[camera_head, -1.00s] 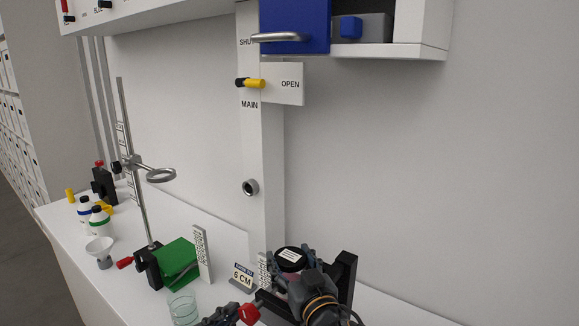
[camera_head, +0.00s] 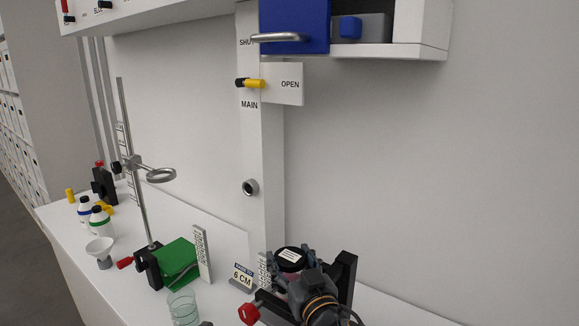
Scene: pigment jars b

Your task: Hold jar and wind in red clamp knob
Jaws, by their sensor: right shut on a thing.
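The jar (camera_head: 291,258) has a black lid with a white label and a pinkish body. It stands in a black clamp (camera_head: 346,276) at the bottom centre. My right gripper (camera_head: 292,272) is shut on the jar, its fingers at both sides just under the lid. My wrist hides much of the jar and clamp. The red clamp knob (camera_head: 249,313) sticks out at the clamp's left side, near the bottom edge. Only a small dark tip of what looks like my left gripper (camera_head: 205,323) shows at the bottom edge, left of and apart from the knob. Its fingers cannot be made out.
A clear beaker (camera_head: 183,308) stands left of the knob. Behind it are a green block (camera_head: 177,262), a ring stand (camera_head: 137,180), a funnel (camera_head: 100,250) and bottles (camera_head: 100,221). A "6 CM" sign (camera_head: 242,276) stands just behind the knob. The blue cabinet door (camera_head: 295,25) is high above.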

